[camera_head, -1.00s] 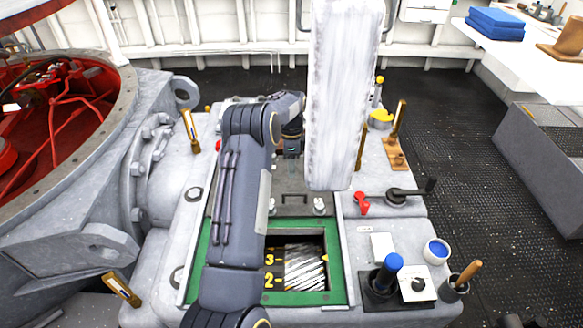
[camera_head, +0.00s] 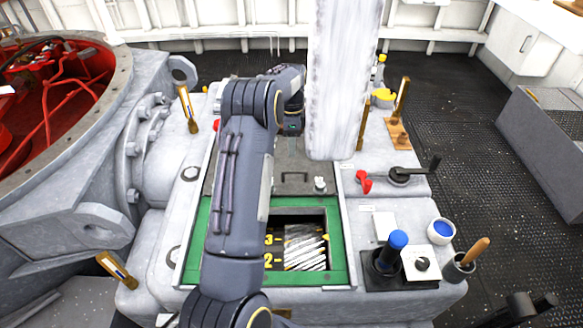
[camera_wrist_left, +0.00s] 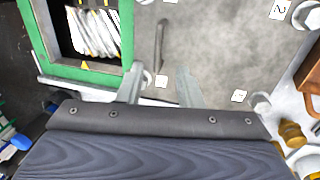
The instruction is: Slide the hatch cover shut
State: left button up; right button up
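The hatch cover (camera_head: 290,182) is a grey metal plate behind the green-framed opening (camera_head: 336,262). The opening is uncovered at least in its front part, showing yellow numbers and a striped surface inside. A dark bar handle (camera_head: 295,177) sits on the cover; it also shows in the left wrist view (camera_wrist_left: 159,45). My left gripper (camera_head: 291,136) is above the cover, partly hidden by my arm. In the left wrist view its two fingers (camera_wrist_left: 160,88) are apart and empty, with the handle just beyond them. My right gripper is not seen.
A white slab-like thing (camera_head: 340,80) fills the upper middle and hides part of the deck box. A red-tipped lever (camera_head: 364,182), a blue-knobbed stick (camera_head: 397,240) and a cup with a wooden handle (camera_head: 460,265) stand at the right. Dark floor (camera_head: 460,140) is clear beyond.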

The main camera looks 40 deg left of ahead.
pick_arm(q)
jog(key=f, duration=0.2)
jog(key=s+f, duration=0.1)
jog(key=f, duration=0.2)
jog(key=d+f+p, duration=0.1)
jog(key=f, duration=0.1)
jog(key=shift+s+f, duration=0.2)
jog(key=shift+f, duration=0.15)
grip_shut()
